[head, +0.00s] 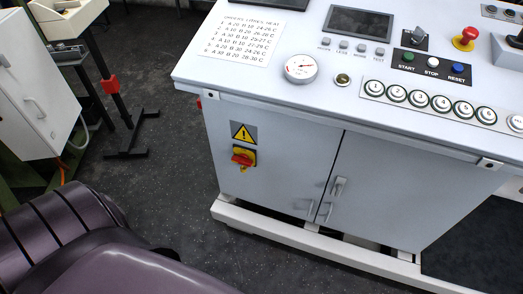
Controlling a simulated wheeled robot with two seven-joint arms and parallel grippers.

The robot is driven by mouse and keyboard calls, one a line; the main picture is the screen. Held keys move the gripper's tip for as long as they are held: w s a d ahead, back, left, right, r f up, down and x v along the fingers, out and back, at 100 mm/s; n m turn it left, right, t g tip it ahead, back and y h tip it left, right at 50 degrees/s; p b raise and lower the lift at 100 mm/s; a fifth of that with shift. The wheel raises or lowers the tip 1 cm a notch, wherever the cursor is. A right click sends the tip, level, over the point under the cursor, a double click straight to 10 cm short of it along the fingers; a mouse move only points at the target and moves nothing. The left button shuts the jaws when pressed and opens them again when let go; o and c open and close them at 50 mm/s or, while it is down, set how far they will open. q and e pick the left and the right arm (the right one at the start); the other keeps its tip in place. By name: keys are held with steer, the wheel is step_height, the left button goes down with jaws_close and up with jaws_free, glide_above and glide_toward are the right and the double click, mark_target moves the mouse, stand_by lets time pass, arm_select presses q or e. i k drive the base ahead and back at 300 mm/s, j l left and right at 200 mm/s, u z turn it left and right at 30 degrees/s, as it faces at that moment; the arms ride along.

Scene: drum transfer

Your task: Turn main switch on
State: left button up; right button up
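The main switch (243,157) is a red rotary handle on a yellow plate. It sits on the left front of the grey control cabinet (270,172), below a yellow warning triangle sign (243,133). The red handle looks roughly horizontal, but it is too small to read any on or off marking. Neither of my grippers is in view, and nothing touches the switch.
The cabinet top holds a gauge (301,67), a screen (358,22), a red emergency knob (466,38) and a row of round buttons (441,104). A white base rail (300,247) runs below the doors. Dark floor (165,185) lies open left of the cabinet.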

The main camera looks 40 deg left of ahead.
mark_target(243, 159)
steer(key=j+z, duration=0.35)
steer(key=j, duration=0.45)
steer(key=k+j+z, duration=0.1)
steer(key=j+z, duration=0.25)
steer(key=j, duration=0.5)
